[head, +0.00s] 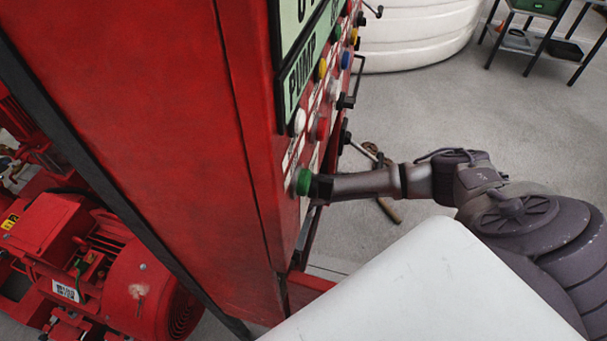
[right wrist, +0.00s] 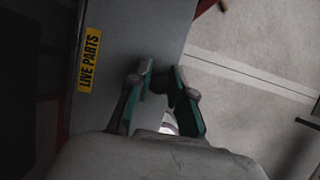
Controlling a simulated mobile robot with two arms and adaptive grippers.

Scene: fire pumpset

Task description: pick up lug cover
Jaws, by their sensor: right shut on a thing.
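In the head view my right arm reaches in from the right. Its right gripper (head: 319,187) is at the front of the red pump cabinet, low down beside a green round button. In the right wrist view the fingers, with teal pads (right wrist: 166,80), are closed on a small dark piece (right wrist: 159,80) in front of a grey panel (right wrist: 128,45). The piece is mostly hidden in shadow, and I cannot tell for certain that it is the lug cover. A small pale thing (right wrist: 168,126) shows between the finger bases. My left gripper is out of view.
The red cabinet (head: 150,110) fills the left, with buttons and black handles on its front. A yellow LIVE PARTS label (right wrist: 90,60) is on the grey panel. A red motor (head: 125,290) is lower left. A white tank (head: 415,30) stands behind; the grey floor (head: 480,115) is mostly open.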

